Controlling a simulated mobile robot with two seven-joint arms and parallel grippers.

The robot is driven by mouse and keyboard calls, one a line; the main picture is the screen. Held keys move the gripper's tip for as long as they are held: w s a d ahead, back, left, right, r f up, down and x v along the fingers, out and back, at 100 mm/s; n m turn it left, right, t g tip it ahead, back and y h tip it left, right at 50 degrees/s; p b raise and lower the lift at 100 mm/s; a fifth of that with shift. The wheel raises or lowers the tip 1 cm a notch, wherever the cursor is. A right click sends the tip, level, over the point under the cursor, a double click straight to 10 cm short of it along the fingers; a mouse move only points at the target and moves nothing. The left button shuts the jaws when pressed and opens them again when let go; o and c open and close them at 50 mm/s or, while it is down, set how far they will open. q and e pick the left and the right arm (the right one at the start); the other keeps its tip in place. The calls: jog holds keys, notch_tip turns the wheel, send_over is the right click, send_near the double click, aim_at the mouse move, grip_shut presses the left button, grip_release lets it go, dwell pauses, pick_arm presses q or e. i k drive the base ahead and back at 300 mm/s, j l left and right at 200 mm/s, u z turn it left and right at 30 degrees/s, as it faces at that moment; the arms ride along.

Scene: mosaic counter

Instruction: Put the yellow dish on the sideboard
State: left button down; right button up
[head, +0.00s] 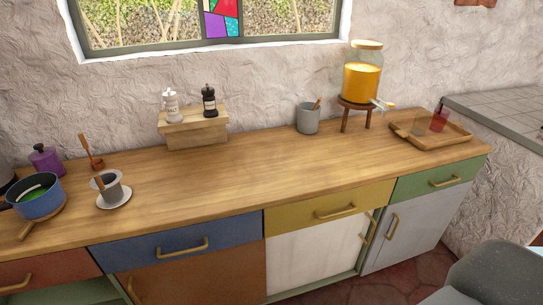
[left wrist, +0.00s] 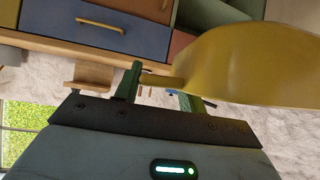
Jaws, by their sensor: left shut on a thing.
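The yellow dish (left wrist: 250,65) shows large at the right of the left wrist view, with a short handle-like stub. My left gripper (left wrist: 158,84) has its green fingers shut on that stub and holds the dish in the air. The dish and my left gripper are not in the head view. The sideboard (head: 240,180) runs across the head view, with a wooden top and coloured drawers. My right gripper is in neither view.
On the sideboard stand a blue pot (head: 36,198), a cup on a saucer (head: 114,200), a wooden stand (head: 194,132) with shakers, a grey mug (head: 308,119), a drink dispenser (head: 361,82) and a tray (head: 455,138). The middle of the top is clear.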

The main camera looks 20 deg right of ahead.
aim_at(299, 172)
jog(key=l, duration=0.7)
jog(key=i+l, duration=0.15)
jog(key=l, duration=1.25)
jog(key=i+l+z, duration=0.1)
jog(key=l, duration=0.65)
jog(key=i+l, duration=0.1)
jog(key=l, duration=0.6)
jog(key=i+l, duration=0.1)
jog(key=l, duration=0.6)
jog(key=i, duration=0.5)
